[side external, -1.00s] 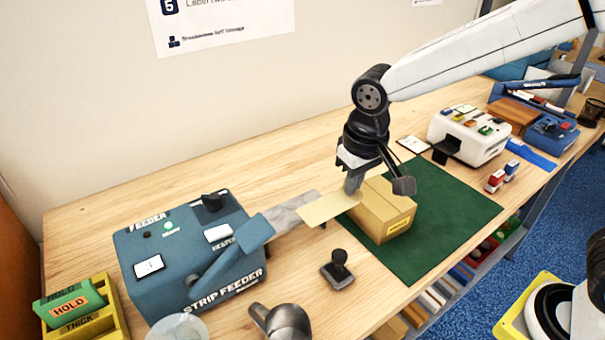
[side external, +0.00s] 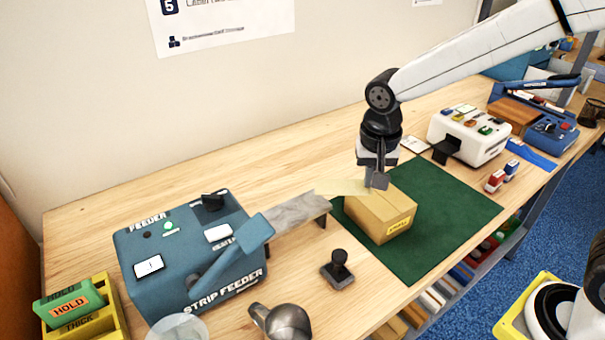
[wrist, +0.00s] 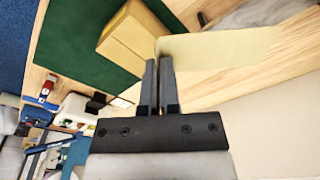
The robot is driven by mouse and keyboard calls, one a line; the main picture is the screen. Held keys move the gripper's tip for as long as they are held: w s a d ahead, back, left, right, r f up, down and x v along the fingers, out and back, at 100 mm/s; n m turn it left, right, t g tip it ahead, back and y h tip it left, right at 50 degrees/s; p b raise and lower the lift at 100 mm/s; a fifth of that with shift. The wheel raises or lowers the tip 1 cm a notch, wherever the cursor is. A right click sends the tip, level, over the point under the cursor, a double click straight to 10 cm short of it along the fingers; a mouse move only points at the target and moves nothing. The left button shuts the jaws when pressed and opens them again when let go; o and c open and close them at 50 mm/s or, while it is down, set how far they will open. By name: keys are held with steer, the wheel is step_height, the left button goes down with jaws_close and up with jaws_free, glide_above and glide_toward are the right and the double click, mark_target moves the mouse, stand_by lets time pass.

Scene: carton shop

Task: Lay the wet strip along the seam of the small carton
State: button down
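The small carton (side external: 384,219) sits closed on the green mat (side external: 455,200), with a yellow label on its front side. It also shows at the top of the wrist view (wrist: 134,37). My gripper (side external: 376,182) is just above and behind the carton's left part. In the wrist view its two fingers (wrist: 159,68) are close together, pinching one end of the pale tan wet strip (wrist: 222,47). The strip (side external: 338,187) stretches out left from the fingertips, toward the feeder's grey outlet chute. Whether it touches the carton is unclear.
The blue strip feeder (side external: 190,255) stands at left with its chute (side external: 290,212) toward the carton. A black hand stamp (side external: 339,268) and a grey rounded object (side external: 280,322) are in front. A white machine (side external: 468,133) stands behind the mat.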

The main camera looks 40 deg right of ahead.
mark_target(395, 207)
steer(key=shift+d+f+m+g+h, duration=0.15)
steer(key=shift+d+f+m, duration=0.4)
steer(key=shift+d+m, duration=1.2)
steer(key=shift+d+f+m+g+h, duration=0.15)
steer(key=shift+d+f+m, duration=0.35)
steer(key=shift+d+m, duration=1.2)
steer(key=shift+d+f+m+g, duration=0.2)
steer(key=shift+d+f+m, duration=0.65)
steer(key=shift+m, duration=1.5)
steer(key=shift+d+r, duration=0.1)
steer(key=shift+d, duration=0.15)
steer(key=shift+f, duration=3.05)
steer(key=shift+f, duration=0.15)
steer(key=c, duration=0.8)
jaws_free()
